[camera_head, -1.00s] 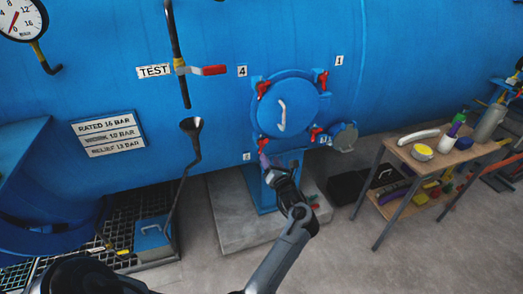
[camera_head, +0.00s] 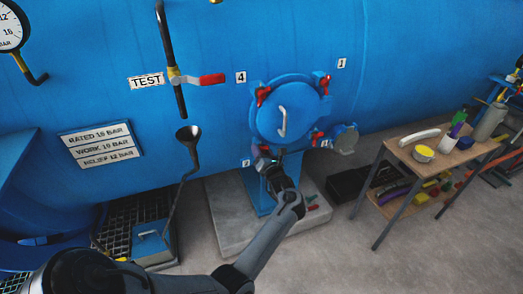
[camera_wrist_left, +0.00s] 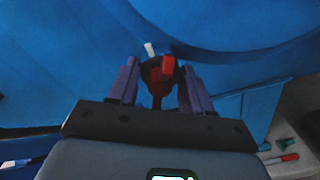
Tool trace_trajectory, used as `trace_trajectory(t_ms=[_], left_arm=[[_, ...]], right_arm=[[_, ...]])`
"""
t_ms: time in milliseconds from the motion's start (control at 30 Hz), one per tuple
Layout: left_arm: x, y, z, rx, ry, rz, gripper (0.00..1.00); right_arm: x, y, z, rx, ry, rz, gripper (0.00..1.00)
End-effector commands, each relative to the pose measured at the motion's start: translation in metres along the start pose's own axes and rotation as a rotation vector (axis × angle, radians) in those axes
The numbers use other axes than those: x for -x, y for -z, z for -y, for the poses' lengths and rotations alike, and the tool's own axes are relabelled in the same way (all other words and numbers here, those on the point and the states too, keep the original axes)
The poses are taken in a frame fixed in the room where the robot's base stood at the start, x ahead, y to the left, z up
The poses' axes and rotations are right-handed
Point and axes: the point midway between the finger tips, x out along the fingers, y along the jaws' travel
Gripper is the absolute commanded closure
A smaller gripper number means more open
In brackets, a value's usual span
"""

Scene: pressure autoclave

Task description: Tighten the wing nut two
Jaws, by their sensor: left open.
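The round blue door (camera_head: 284,110) with a white handle has red wing nuts around its rim. One is at upper left (camera_head: 263,95), one at upper right (camera_head: 325,84) and one at lower right (camera_head: 317,139). My left gripper (camera_head: 270,164) is at the door's lower-left rim and mostly hides the wing nut there. In the left wrist view that red wing nut (camera_wrist_left: 158,80) sits between the two open, purplish fingers of my gripper (camera_wrist_left: 160,88), with a gap visible on each side. The number labels by the two lower nuts are too small to read surely. My right gripper is out of view.
A red-handled valve (camera_head: 210,79) and a black funnel (camera_head: 189,134) stand left of the door. A small round fitting (camera_head: 345,138) is at its lower right. A wooden bench (camera_head: 446,158) with tools is at right. Grey floor lies between.

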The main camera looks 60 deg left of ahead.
Motion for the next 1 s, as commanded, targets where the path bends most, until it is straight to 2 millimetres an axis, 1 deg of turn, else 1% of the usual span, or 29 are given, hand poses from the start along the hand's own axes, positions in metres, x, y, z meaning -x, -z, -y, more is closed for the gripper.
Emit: trace_trajectory(t_ms=[100, 133, 433, 467, 733, 867, 1000], left_arm=[[0.0, 0.0001, 0.0, 0.0, 0.0, 0.0, 0.51], [0.0, 0.0001, 0.0, 0.0, 0.0, 0.0, 0.53], [0.0, 0.0, -0.0001, 0.0, 0.0, 0.0, 0.99], [0.0, 0.0, -0.0001, 0.0, 0.0, 0.0, 1.0], [-0.0001, 0.0004, -0.0002, -0.026, -0.001, 0.0, 1.0], [-0.0003, 0.0009, -0.0007, -0.076, -0.002, -0.001, 1.0], [-0.0001, 0.0008, -0.0008, -0.163, -0.001, -0.001, 1.0]], right_arm=[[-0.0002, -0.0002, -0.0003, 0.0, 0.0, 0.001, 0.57], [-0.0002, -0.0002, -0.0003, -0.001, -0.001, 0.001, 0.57], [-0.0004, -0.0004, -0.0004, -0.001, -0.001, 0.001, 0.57], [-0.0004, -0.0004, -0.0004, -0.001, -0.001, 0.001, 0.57], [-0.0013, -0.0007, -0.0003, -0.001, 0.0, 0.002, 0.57], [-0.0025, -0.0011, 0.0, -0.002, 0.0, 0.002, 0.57], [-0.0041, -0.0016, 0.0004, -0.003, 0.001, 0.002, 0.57]])
